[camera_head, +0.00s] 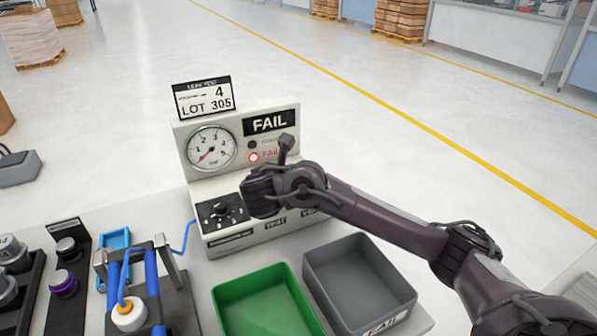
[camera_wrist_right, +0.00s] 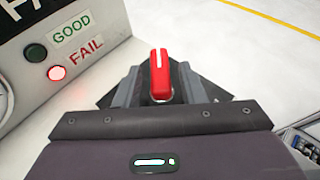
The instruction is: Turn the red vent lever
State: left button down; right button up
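The red vent lever (camera_wrist_right: 160,76) stands up between the two fingers of my right gripper (camera_wrist_right: 158,88) in the right wrist view. The fingers sit close on both sides of it, with little or no gap. In the head view my right gripper (camera_head: 262,196) is over the right part of the test unit's front deck, and it hides the lever. The pale test unit (camera_head: 283,231) carries a gauge (camera_head: 211,148), a black knob panel (camera_head: 222,212) and a FAIL display (camera_head: 270,122). The red FAIL lamp (camera_head: 254,157) is lit. The gauge needle points to the lower left. My left gripper is not in view.
A green bin (camera_head: 262,282) and a grey FAIL bin (camera_head: 322,262) stand in front of the unit. A fixture with blue tubes (camera_head: 152,290) and several dark-topped parts (camera_head: 64,284) are at the left. The LOT 305 sign (camera_head: 204,98) stands above the unit.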

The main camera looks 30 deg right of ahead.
jog(key=shift+o, duration=0.2)
jog(key=shift+s+a, duration=0.1)
jog(key=p+v, duration=0.1)
jog(key=v, duration=0.5)
jog(key=shift+a+r, duration=0.1)
jog(key=shift+r, duration=0.2)
jog(key=shift+s+a+r, duration=0.1)
jog(key=shift+s+a, duration=0.3)
